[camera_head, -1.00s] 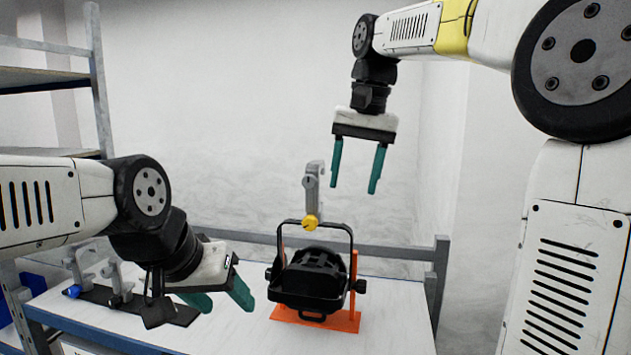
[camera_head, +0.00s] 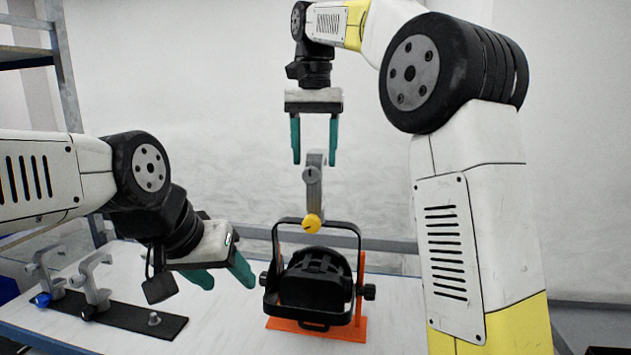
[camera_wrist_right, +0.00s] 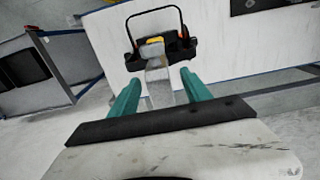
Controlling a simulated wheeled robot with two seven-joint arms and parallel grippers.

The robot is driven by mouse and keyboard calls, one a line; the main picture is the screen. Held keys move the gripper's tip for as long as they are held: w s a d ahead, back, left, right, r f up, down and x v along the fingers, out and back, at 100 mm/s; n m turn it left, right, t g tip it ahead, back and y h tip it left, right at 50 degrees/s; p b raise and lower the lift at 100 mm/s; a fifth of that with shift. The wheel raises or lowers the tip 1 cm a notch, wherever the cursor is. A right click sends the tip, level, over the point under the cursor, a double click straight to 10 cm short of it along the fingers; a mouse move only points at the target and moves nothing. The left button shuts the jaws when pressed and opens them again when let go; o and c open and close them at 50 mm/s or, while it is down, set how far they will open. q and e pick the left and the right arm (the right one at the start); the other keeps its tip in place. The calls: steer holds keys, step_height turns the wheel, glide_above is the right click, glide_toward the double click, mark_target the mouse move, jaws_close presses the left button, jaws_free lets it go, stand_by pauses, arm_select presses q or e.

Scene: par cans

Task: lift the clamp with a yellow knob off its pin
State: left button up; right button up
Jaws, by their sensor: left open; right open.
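The clamp with the yellow knob (camera_head: 314,190) stands upright, grey and hook-shaped, at the top of the black yoke of the par can (camera_head: 315,280). Its yellow knob (camera_head: 312,223) is at its lower end; the pin under it is hidden. My right gripper (camera_head: 315,161) is open and points down, its green fingertips on either side of the clamp's top in the picture, not visibly closed on it. In the right wrist view the clamp (camera_wrist_right: 157,78) shows between the open fingers. My left gripper (camera_head: 224,277) is open and empty, left of the par can.
The par can sits on an orange stand (camera_head: 345,330) on the white table (camera_head: 225,325). A rail runs behind the table.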

mark_target(316, 175)
step_height(316, 175, down, 5)
steer(key=shift+w+d+f, duration=0.1)
steer(key=shift+w+d, duration=0.05)
steer(key=shift+c, duration=0.3)
jaws_close()
